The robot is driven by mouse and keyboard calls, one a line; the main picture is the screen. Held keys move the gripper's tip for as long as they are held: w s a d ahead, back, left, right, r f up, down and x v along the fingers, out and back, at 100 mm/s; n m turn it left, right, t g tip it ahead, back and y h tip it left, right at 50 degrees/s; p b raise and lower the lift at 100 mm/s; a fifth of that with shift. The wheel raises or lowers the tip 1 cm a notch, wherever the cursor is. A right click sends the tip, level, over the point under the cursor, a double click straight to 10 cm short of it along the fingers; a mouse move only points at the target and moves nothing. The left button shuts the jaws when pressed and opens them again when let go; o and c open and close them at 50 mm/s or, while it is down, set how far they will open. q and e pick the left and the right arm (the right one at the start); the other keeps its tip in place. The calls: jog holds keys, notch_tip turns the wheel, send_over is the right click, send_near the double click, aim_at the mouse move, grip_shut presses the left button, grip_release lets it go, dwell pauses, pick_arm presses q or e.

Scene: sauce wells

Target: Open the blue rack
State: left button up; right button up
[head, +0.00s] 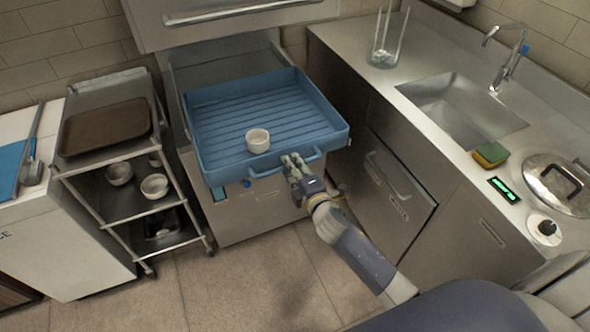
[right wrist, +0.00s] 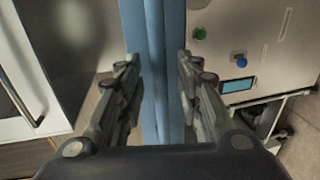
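The blue rack (head: 205,116) is a shallow ribbed tray. It sticks out of the steel cabinet, with its inside in plain view. A blue handle (head: 268,173) runs along its front wall. My right gripper (head: 291,162) is at the right part of this handle. In the right wrist view, its two fingers (right wrist: 160,62) stand apart on either side of blue vertical strips (right wrist: 154,25), the rack's front or handle. The fingers look open; contact with the handle is not clear. My left gripper is not in view.
A small white bowl (head: 258,141) stands in the rack. A steel cart (head: 128,209) with a brown tray (head: 106,126) and bowls stands close at left. At right is a counter with a sink (head: 462,106). The floor (head: 245,285) in front is clear.

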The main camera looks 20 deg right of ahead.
jog(key=v, duration=1.2)
jog(key=shift+f, duration=0.1)
jog(key=s+d+f+m+g, duration=0.1)
jog(key=s+f+m+g, duration=0.2)
jog(key=f, duration=0.7)
jog(key=s+f+m+g, duration=0.2)
jog(key=s+f, duration=0.3)
jog(key=f, duration=0.5)
jog(key=s+d+f+m+g, duration=0.1)
jog(key=s+f+m+g, duration=0.2)
jog(key=f, duration=0.7)
jog(key=s+f+m+g, duration=0.2)
jog(key=s+f, duration=0.4)
jog(key=s, duration=0.4)
jog(key=s+f+m+g, duration=0.2)
jog(key=s+f, duration=0.4)
jog(key=s, duration=0.4)
jog(key=s+f+m+g, duration=0.2)
jog(key=s+f+m, duration=0.2)
jog(key=s, duration=0.6)
notch_tip(320, 180, down, 2)
jog(key=shift+a+f+g+h, duration=0.1)
jog(key=shift+a+g+h, duration=0.2)
jog(key=shift+a, duration=0.15)
